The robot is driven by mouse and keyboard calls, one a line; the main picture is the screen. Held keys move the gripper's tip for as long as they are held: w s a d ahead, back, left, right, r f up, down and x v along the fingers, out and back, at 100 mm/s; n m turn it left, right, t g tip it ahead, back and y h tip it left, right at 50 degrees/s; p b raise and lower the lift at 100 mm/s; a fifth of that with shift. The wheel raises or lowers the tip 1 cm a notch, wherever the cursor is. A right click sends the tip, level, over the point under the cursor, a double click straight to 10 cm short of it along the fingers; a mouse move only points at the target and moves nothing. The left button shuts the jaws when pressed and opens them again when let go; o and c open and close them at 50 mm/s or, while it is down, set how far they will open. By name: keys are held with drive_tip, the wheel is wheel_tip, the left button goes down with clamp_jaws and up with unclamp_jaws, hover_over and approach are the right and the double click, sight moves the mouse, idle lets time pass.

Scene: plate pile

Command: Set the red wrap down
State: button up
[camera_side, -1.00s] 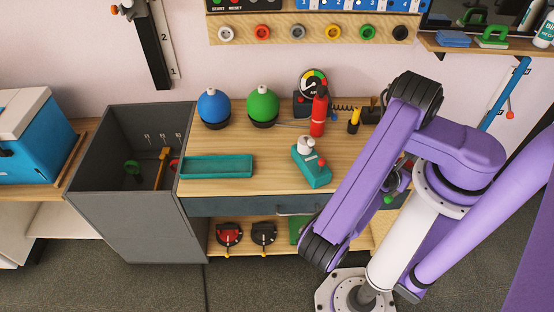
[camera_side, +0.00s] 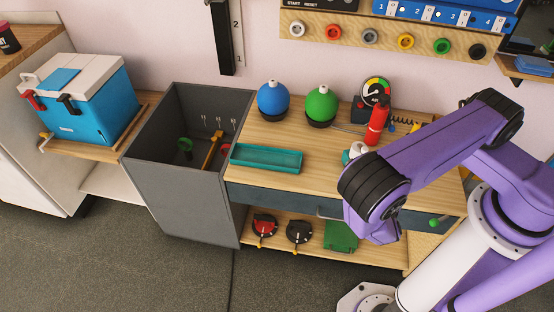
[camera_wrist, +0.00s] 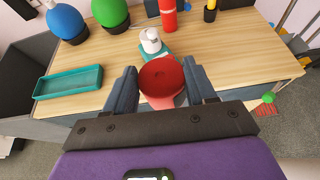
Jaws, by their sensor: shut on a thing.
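The red wrap (camera_wrist: 162,78) shows in the wrist view as a round red piece with a paler, pinkish side below its rim. It sits between the two fingers of my gripper (camera_wrist: 160,68), which are shut on it. It appears to be held near the front edge of the wooden worktop (camera_wrist: 225,60). Its underside is hidden, so I cannot tell whether it touches anything. In the side view, my own arm hides the gripper and the wrap.
A white-topped teal device (camera_wrist: 151,42) stands just beyond the wrap. A teal tray (camera_side: 267,158) lies on the worktop's left, beside a grey open bin (camera_side: 190,130). Blue (camera_side: 273,98) and green (camera_side: 321,103) round-topped objects and a red cylinder (camera_side: 377,123) stand at the back.

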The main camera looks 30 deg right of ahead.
drive_tip(key=w+r+n+t+y, duration=0.4)
drive_tip(key=w+r+n+y, duration=0.2)
drive_tip(key=w+r, duration=1.4)
drive_tip(key=n+y, duration=0.3)
drive_tip(key=y, duration=0.1)
hover_over(268, 162)
drive_tip(key=shift+f, duration=16.95)
drive_tip(key=shift+f, duration=0.1)
